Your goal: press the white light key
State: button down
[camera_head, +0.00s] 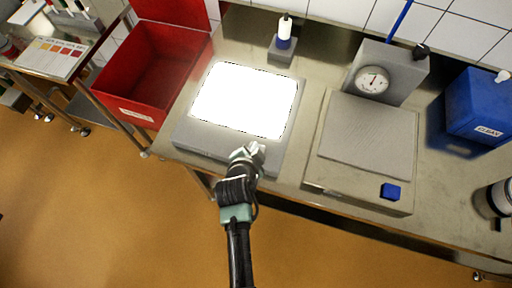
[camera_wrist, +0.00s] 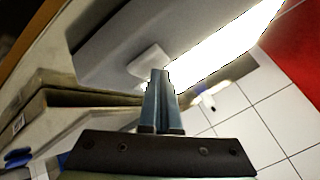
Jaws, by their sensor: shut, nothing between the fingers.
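The light box (camera_head: 200,141) stands on the steel bench, and its large top panel (camera_head: 245,98) glows bright white. The white light key (camera_wrist: 150,60) is a small rounded block on the box's grey front part in the wrist view. My gripper (camera_wrist: 160,73) is shut and empty, its fingertips overlapping the key's lower edge in that view. I cannot tell whether they touch it. In the head view my gripper (camera_head: 250,152) is over the front right edge of the box and largely hides the key.
A red bin (camera_head: 150,70) stands left of the box. To the right are a grey scale-like unit (camera_head: 365,135) with a dial (camera_head: 373,80) and blue button (camera_head: 391,191), then a blue container (camera_head: 475,105). A white-and-blue bottle (camera_head: 285,33) stands behind the box.

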jog(key=shift+r+p, duration=0.45)
jog(key=shift+r, duration=0.2)
jog(key=shift+r, duration=0.1)
notch_tip(320, 180, up, 6)
jog(key=p, duration=0.5)
